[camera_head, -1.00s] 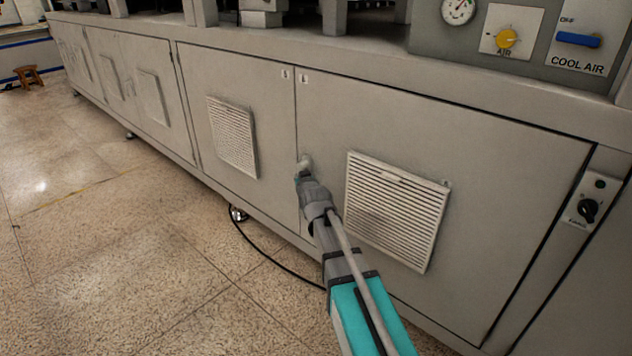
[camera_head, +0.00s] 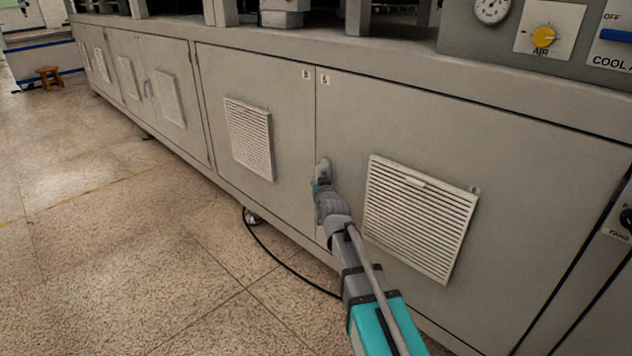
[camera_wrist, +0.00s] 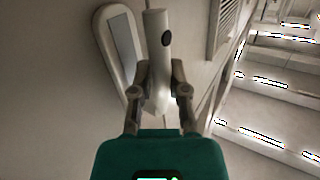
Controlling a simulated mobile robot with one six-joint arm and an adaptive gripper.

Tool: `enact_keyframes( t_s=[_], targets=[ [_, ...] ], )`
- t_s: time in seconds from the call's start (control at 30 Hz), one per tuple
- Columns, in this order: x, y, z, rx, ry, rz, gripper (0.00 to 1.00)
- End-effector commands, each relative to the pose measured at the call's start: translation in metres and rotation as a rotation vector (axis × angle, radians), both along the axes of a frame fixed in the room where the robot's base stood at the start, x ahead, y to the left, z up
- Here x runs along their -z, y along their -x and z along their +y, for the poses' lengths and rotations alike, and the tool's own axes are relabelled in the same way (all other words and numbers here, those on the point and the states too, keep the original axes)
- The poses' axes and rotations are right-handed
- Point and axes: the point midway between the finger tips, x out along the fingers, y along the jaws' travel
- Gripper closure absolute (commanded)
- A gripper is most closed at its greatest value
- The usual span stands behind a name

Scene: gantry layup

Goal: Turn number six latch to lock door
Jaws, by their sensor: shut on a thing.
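The door (camera_head: 440,130) with a small label reading 6 (camera_head: 325,79) at its upper left corner looks closed, flush with its neighbour. Its pale latch (camera_head: 323,167) is near the door's left edge, partly hidden by my gripper (camera_head: 322,186). In the wrist view, the latch handle (camera_wrist: 157,55) is a light bar with a dark oval spot. It stands out beside a rounded backing plate (camera_wrist: 118,42). My gripper (camera_wrist: 158,88) is shut on the handle's lower part, one finger on each side.
Vent grilles (camera_head: 419,215) and (camera_head: 250,138) sit on the doors either side of my gripper. A black cable (camera_head: 280,258) lies on the floor near a caster (camera_head: 252,215). The control panel (camera_head: 545,38) is at upper right. The floor at left is open.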

Motion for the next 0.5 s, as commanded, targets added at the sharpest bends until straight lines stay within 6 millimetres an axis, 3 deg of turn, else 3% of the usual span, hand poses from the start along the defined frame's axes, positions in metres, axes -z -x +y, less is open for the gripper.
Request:
enact_keyframes(
  t_s=[0.07, 0.1, 0.27, 0.5],
  targets=[
    [-0.0009, -0.0006, 0.0022, -0.002, -0.002, -0.003, 1.0],
    [-0.0009, -0.0006, 0.0024, -0.002, -0.002, -0.004, 0.72],
    [-0.0006, -0.0002, 0.0026, -0.003, -0.002, -0.002, 0.43],
    [-0.0002, -0.0001, 0.0023, -0.003, 0.0, -0.001, 0.43]
  ],
)
